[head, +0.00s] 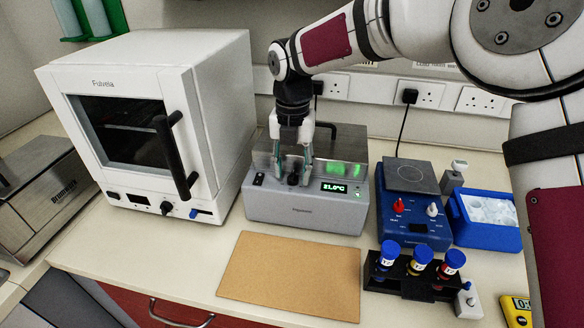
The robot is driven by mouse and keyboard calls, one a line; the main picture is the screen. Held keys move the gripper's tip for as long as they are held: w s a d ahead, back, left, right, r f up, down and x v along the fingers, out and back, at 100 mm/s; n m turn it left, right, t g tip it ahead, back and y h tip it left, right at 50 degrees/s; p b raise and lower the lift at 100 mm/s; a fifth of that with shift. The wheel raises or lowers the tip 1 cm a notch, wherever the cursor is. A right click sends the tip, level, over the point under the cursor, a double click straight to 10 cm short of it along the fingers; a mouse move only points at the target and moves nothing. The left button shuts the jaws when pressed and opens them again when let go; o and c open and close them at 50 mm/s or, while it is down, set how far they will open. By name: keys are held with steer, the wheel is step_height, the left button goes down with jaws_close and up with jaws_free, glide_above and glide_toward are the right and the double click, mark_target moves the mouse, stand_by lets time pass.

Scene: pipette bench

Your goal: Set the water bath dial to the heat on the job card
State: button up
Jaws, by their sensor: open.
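The water bath (300,207) is a grey box with a steel lid, standing mid-counter against the back wall. Its green-lit display (334,188) reads about 21.0 °C. A small black dial (293,180) sits on its front panel, left of the display. My gripper (294,174) points down over this panel, open, with one finger on each side of the dial. I cannot tell whether the fingers touch it. The dial's mark is too small to read. I cannot make out a job card in this view.
A white oven (150,120) with a black handle stands left of the bath. A blue hotplate (415,215), an ice box (487,216) and a black rack (400,283) of coloured-liquid tubes stand to the right. A bare brown mat (290,277) lies in front.

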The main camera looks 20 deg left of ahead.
steer(key=shift+f, duration=0.25)
jaws_close()
